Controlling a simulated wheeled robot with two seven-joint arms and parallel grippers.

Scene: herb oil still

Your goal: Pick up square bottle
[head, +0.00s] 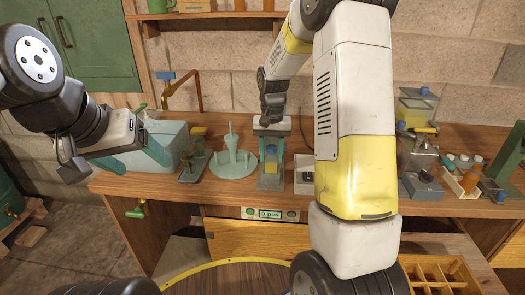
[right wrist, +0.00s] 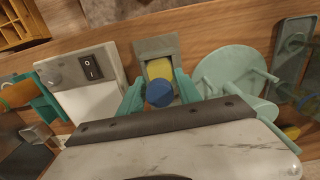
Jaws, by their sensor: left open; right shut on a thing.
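The square bottle (head: 270,166) is clear with a blue cap and yellow in it. It stands upright at a small grey stand near the front edge of the bench. My right gripper (head: 270,150) reaches down over it from above, shut on it. In the right wrist view, the teal fingers (right wrist: 159,92) lie on both sides of the bottle, and its blue cap (right wrist: 159,93) faces the camera. I cannot tell whether the bottle is clear of the stand (right wrist: 156,47). My left gripper (head: 134,158) is open and empty at the left, in front of a pale teal box.
A round teal dish (head: 233,166) with upright parts is close left of the bottle. A white switch box (head: 305,175) is close on its right; its switch (right wrist: 91,67) shows in the wrist view. The pale teal box (head: 172,134) is further left. A grey apparatus (head: 420,160) stands right.

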